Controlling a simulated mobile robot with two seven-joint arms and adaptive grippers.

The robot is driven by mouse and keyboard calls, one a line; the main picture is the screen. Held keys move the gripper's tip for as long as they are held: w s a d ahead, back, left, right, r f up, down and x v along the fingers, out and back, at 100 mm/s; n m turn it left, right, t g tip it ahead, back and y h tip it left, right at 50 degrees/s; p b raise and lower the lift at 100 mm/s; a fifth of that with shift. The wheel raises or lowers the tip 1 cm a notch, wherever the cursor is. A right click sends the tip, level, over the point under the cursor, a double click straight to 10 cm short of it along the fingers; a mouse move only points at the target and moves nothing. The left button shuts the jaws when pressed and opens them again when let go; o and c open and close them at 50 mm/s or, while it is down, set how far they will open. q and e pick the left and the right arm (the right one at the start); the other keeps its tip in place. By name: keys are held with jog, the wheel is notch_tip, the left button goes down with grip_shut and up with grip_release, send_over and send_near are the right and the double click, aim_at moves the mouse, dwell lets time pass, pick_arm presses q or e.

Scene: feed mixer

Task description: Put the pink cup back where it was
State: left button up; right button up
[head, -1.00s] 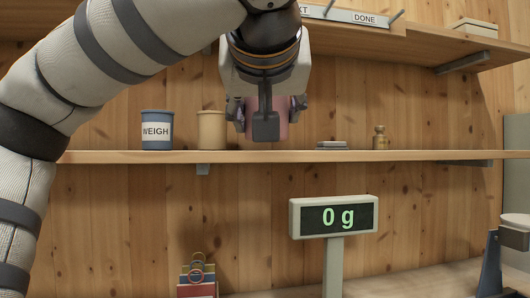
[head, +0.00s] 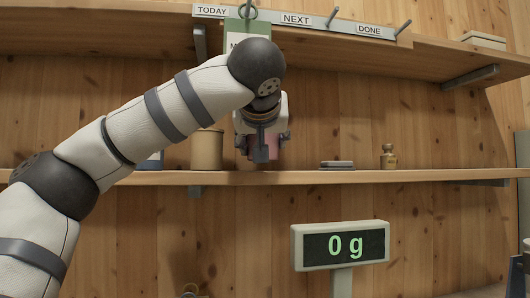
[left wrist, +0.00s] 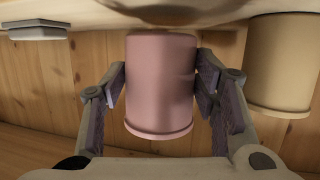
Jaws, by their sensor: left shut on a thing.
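The pink cup (left wrist: 160,85) is between the two fingers of my left gripper (left wrist: 165,95) in the left wrist view, with the fingers shut on its sides. In the head view the gripper (head: 265,145) is at the middle shelf (head: 400,176), and part of the pink cup (head: 275,147) shows beside a dark finger. The cup is close to the shelf board; I cannot tell whether it touches it. A tan cup (head: 207,149) stands on the shelf just left of the gripper; it also shows in the left wrist view (left wrist: 283,65). My right gripper is not in view.
A blue container (head: 152,161) is mostly hidden behind my left arm. Grey flat plates (head: 337,165) and a brass weight (head: 389,157) stand right of the gripper. Above is a shelf with a TODAY, NEXT, DONE strip (head: 297,20) and a green card (head: 236,38). A display (head: 340,245) below reads 0 g.

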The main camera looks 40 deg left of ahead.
pick_arm(q)
jog(key=shift+w+a+f, duration=0.45)
jog(key=shift+w+f, duration=0.05)
jog(key=shift+w, duration=0.15)
jog(key=shift+w+a+f, duration=0.4)
jog(key=shift+w+f, duration=0.05)
jog(key=shift+w, duration=0.15)
jog(key=shift+s+r, duration=0.15)
jog(key=shift+s, duration=0.2)
jog(key=o, duration=1.5)
jog(key=shift+f, duration=0.2)
jog(key=shift+c, duration=0.2)
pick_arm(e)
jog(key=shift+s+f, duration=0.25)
